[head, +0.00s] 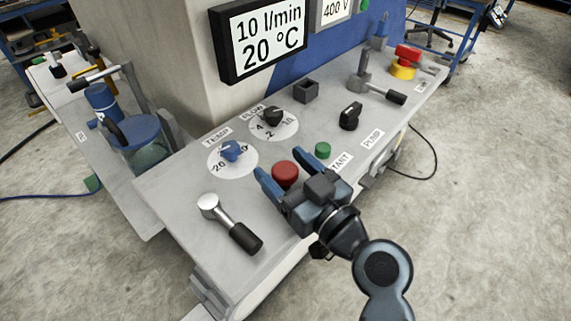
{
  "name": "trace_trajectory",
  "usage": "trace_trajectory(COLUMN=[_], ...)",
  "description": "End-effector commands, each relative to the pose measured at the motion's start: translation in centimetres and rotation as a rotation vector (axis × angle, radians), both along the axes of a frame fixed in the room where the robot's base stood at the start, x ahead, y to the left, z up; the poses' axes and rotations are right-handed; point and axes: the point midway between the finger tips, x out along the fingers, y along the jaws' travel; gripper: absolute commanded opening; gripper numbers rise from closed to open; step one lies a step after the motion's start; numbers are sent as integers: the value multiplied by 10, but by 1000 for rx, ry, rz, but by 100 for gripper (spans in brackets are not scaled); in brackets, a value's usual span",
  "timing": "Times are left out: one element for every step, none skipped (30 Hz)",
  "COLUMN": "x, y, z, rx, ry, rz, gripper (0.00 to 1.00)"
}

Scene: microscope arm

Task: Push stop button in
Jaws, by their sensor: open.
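The red round stop button (285,173) sits on the grey panel (180,190) near its front edge, beside the green start button (322,150). My gripper (291,161) is open and empty. In the picture, its blue fingers lie on either side of the red button, and the right finger reaches close to the green button. I cannot tell whether the fingers touch the panel or how high they are above it. Any label beside the red button is hidden behind my gripper, and the "START" label is partly covered.
A lever (231,224) stands at the front left. A blue TEMP knob (231,150), a black FLOW knob (272,116) and a black PUMP knob (350,117) lie behind. A red-yellow mushroom button (404,62) and another lever (378,88) are at right. A display (268,38) rises behind.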

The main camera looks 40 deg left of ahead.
Motion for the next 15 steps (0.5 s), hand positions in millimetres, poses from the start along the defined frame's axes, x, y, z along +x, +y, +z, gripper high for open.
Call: trace_trajectory(x=[0, 1, 1, 1, 1, 1, 1, 1, 1, 1, 1, 1, 1, 1, 1], y=[1, 2, 2, 2, 2, 2, 2, 2, 2, 2, 2, 2, 2, 2, 2], z=[0, 0, -1, -1, -1, -1, -1, -1, -1, -1, -1, -1, -1, -1, -1], rx=[0, -1, -1, -1, -1, -1, -1, -1, -1, -1, -1, -1, -1, -1, -1], ry=[0, 0, 1, 1, 1, 1, 1, 1, 1, 1, 1, 1, 1, 1, 1], rz=[0, 0, -1, -1, -1, -1, -1, -1, -1, -1, -1, -1, -1, -1, -1], gripper=[73, 73, 73, 73, 73, 73, 73, 73, 70, 67, 64, 60, 58, 55, 51])
